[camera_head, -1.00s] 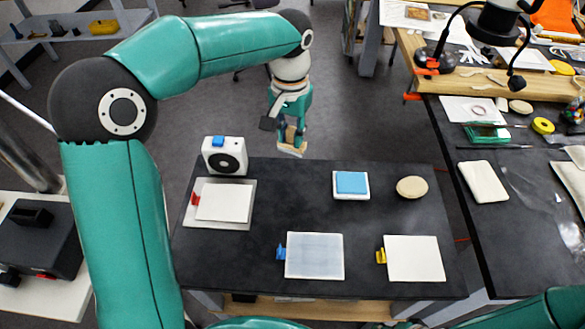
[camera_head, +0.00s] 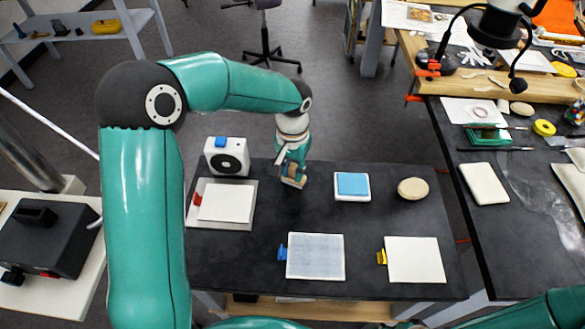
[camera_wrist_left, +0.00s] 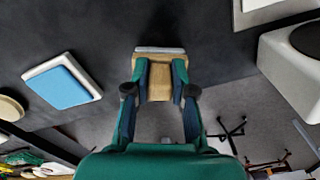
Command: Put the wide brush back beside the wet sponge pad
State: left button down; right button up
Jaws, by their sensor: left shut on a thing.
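My left gripper (camera_head: 292,175) is shut on the wide brush (camera_head: 295,183), above the back of the dark table. In the left wrist view the brush (camera_wrist_left: 160,80) shows its pale wooden body between the two fingers (camera_wrist_left: 160,95), with a light bristle edge at the far end. The wet sponge pad (camera_head: 352,184) is blue and sits in a white square tray, to the right of the gripper. It also shows in the left wrist view (camera_wrist_left: 65,87), apart from the brush. My right gripper is out of view.
A round tan disc (camera_head: 413,188) lies right of the sponge pad. A white device with a black round front (camera_head: 227,158) stands at the back left. Bare table surrounds the sponge tray.

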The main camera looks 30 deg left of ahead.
aim_at(293, 168)
pick_arm(q)
jog(key=shift+f, duration=0.15)
jog(key=c, duration=1)
grip_release()
notch_tip(293, 168, up, 12)
jog(key=shift+r, duration=0.2)
